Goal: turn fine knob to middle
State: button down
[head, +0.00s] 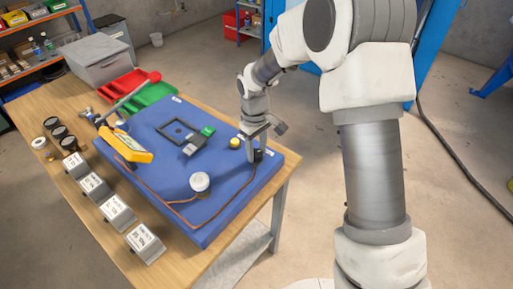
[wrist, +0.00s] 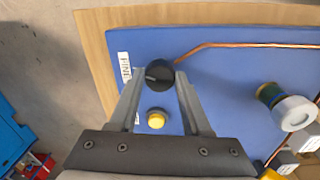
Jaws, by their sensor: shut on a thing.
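The fine knob (wrist: 161,77) is a small round black knob on the blue panel (wrist: 230,70), beside a white label (wrist: 125,68) that seems to read FINE. It carries a pale mark pointing left in the wrist view. My gripper (wrist: 159,74) is shut on the knob, one finger on each side of it. In the head view my gripper (head: 254,147) comes down from above at the panel's right corner, and the black knob (head: 258,155) shows partly beside the fingers.
A yellow button (wrist: 156,119) sits between the fingers' bases in the wrist view. A silver-capped round fitting (head: 200,182) and copper tube (head: 223,212) lie on the panel.

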aim_at(256, 154)
jog(key=shift+w+n+p, duration=0.1)
jog(key=shift+n+p, duration=0.3)
jog(key=shift+n, duration=1.2)
jog(key=shift+c, duration=1.8)
grip_release()
jog(key=shift+r, duration=0.1)
notch_tip(256, 154, up, 17)
jog(key=p, duration=0.1)
jog(key=shift+s+a+r+p, duration=0.15)
jog(key=shift+s+p, duration=0.2)
jog(key=shift+p, duration=0.05)
